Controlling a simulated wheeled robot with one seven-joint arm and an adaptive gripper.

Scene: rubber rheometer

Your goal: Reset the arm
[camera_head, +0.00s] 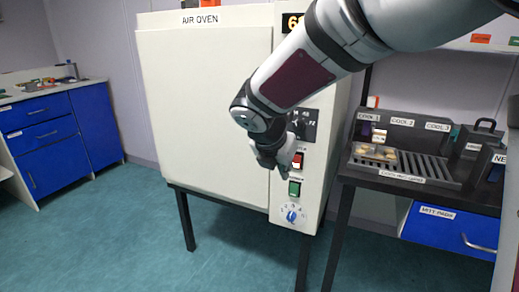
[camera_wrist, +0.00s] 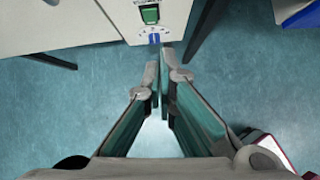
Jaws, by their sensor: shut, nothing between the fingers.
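My gripper (camera_head: 283,165) is in front of the control panel of the air oven (camera_head: 205,95), in the head view. In the wrist view my gripper (camera_wrist: 160,75) has its fingertips together, with nothing between them. A red switch (camera_head: 298,160), a green switch (camera_head: 294,188) and a blue dial (camera_head: 291,215) are on the panel near the fingers. The green switch (camera_wrist: 150,14) and the blue dial (camera_wrist: 154,38) also show beyond the fingertips in the wrist view. Whether the fingers touch the panel cannot be told. The oven door looks closed. My arm hides part of the upper panel.
A dark table with a slotted cooling rack (camera_head: 425,167) stands to the right, with a small tray of pieces (camera_head: 374,153) on it. A blue drawer (camera_head: 450,228) is below. Blue cabinets (camera_head: 45,140) stand at the left. The floor (camera_head: 130,230) in front is clear.

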